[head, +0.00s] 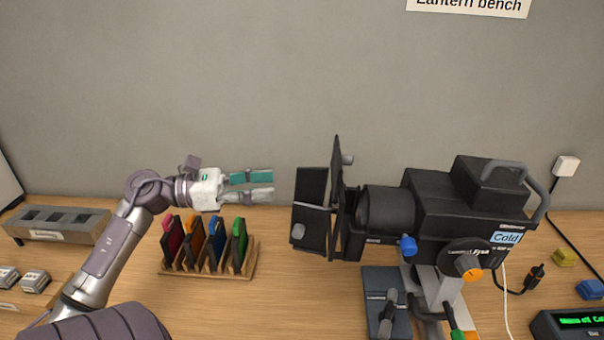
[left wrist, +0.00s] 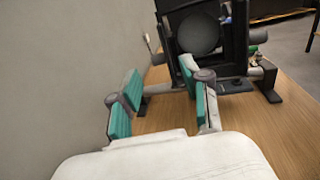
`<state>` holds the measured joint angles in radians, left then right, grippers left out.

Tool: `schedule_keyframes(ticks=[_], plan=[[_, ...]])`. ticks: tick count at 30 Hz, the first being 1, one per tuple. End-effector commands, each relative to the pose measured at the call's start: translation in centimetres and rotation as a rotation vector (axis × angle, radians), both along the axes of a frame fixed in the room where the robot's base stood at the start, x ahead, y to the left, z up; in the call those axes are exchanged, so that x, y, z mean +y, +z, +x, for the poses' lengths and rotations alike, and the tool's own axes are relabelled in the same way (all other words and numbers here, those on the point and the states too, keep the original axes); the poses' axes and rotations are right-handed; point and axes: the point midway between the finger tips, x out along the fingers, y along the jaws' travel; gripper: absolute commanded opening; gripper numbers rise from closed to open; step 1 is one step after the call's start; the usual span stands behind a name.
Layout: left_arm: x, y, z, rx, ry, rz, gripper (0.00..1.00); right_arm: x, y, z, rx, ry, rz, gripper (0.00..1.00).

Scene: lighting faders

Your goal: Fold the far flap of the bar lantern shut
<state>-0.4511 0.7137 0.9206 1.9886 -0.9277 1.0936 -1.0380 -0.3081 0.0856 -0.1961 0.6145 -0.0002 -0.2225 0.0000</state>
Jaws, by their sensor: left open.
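The black bar lantern (head: 440,205) stands on the bench with its front to the left. At its front are several black flaps; a tall thin one (head: 337,185) stands up, with a grey knob (head: 347,159) just right of it. A wall-side grey knob (left wrist: 150,42) also shows in the left wrist view, beside the lantern's dark front with its round lens (left wrist: 198,35). How far the far flap is swung is hard to tell. My left gripper (head: 252,185) is open and empty, left of the flaps and apart from them. My right gripper is not in view.
A wooden rack (head: 208,272) of coloured filter frames stands below and near my left gripper. A grey slotted box (head: 58,225) is at the left. The wall rises behind the bench. The air between my gripper and the flaps is clear.

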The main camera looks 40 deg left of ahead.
Motion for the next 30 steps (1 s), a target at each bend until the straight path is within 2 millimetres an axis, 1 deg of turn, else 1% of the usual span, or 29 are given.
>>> schedule_keyframes(ticks=[1, 6, 10, 15, 24, 26, 30], plan=[[-0.8, 0.5, 0.9, 0.000, -0.003, 0.001, 0.47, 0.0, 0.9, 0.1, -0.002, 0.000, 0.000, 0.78], [-3.0, 0.4, 3.5, -0.001, -0.002, -0.001, 0.47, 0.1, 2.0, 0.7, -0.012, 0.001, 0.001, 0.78], [-4.1, 0.3, 5.0, -0.001, 0.000, -0.001, 0.47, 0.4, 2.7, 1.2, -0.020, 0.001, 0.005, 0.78], [-4.9, 0.1, 5.9, 0.000, 0.001, 0.000, 0.47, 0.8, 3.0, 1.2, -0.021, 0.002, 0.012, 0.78], [-5.0, 0.0, 6.1, 0.001, 0.002, -0.001, 0.47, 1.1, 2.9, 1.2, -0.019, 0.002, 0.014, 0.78], [-5.0, 0.0, 6.1, 0.001, 0.002, -0.001, 0.39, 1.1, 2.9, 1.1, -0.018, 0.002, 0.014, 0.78], [-5.0, 0.0, 6.1, 0.001, 0.002, -0.001, 0.15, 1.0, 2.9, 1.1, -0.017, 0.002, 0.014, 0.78]])
